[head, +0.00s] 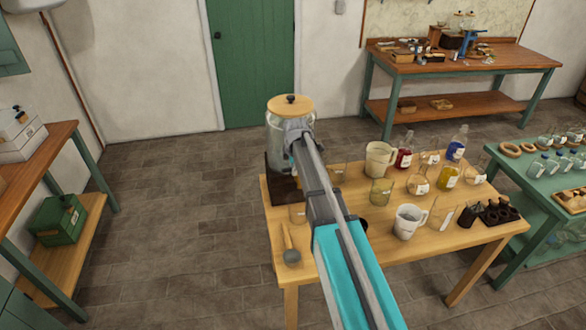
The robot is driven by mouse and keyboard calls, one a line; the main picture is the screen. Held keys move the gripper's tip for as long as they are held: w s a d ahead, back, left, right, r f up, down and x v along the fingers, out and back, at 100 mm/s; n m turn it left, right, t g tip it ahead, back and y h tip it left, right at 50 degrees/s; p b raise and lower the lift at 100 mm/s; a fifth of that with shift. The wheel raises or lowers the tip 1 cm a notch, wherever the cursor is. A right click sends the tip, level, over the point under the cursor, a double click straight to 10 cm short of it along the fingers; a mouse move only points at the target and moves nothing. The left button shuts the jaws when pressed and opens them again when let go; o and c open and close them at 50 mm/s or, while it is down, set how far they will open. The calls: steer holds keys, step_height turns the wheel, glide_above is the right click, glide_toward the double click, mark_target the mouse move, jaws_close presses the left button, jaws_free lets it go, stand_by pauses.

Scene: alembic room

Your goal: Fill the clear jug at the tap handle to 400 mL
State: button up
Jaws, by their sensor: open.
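A large glass jar with a wooden lid (290,104) stands at the back left of the wooden table. My arm covers its front, so I see no tap handle. My gripper (297,140) is at the jar's front, small and partly hidden by my own arm; its jaws are open. I cannot tell whether it touches anything. A clear vessel that may be the clear jug (441,214) stands at the table's right part, apart from my gripper. Its marks and contents are too small to read.
A cream jug (379,160), a white handled jug (408,222) and several glass beakers and bottles crowd the wooden table (345,250). A round-ended wooden tool (291,255) lies at its front left. A green table (520,180) stands close on the right. The floor at left is clear.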

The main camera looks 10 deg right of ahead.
steer(key=shift+f, duration=0.35)
jaws_close()
stand_by(0.5)
